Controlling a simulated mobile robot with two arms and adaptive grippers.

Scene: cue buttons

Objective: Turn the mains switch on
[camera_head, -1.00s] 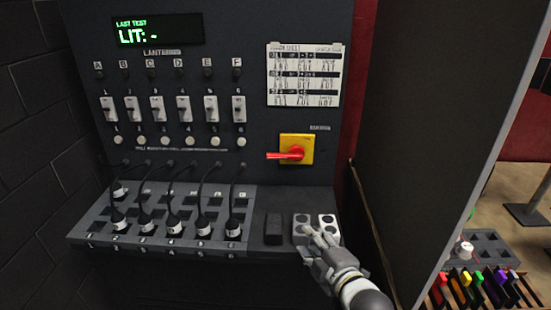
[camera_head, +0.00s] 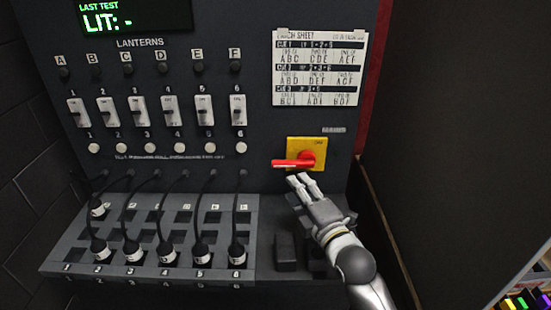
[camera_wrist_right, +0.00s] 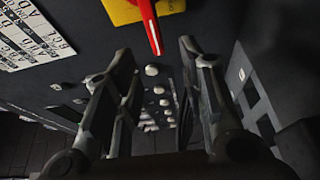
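The mains switch is a red rotary handle (camera_head: 294,162) on a yellow square plate (camera_head: 320,148), on the dark panel below the cue sheet. The handle lies horizontal, its free end pointing left. In the right wrist view the red handle (camera_wrist_right: 150,25) shows at the top, between and beyond the fingertips. My right gripper (camera_head: 300,181) is just below the handle, its fingers pointing up toward it. In the right wrist view its fingers (camera_wrist_right: 158,55) stand apart with nothing between them. I see no contact with the handle. My left gripper is out of view.
Left of the switch are several lantern toggle switches (camera_head: 142,110) and a sloped patch board with plugged cables (camera_head: 165,256). A cue sheet (camera_head: 319,68) hangs above. A dark block (camera_head: 286,252) stands on the ledge below. A dark partition (camera_head: 450,130) bounds the right side.

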